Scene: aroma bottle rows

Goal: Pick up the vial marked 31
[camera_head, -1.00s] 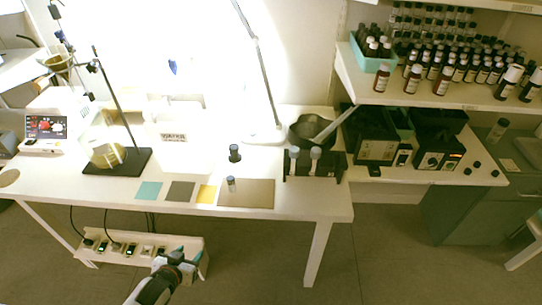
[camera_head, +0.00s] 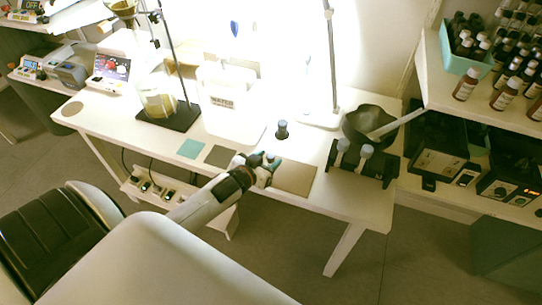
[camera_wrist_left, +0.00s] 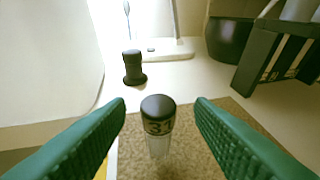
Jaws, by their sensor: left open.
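The vial marked 31 (camera_wrist_left: 158,128) stands upright in the left wrist view. My right gripper is not in view.
A black rack with two vials (camera_head: 358,170) and a dark bowl (camera_head: 370,124) stand to the right. A stand with a flask (camera_head: 160,103) is at left.

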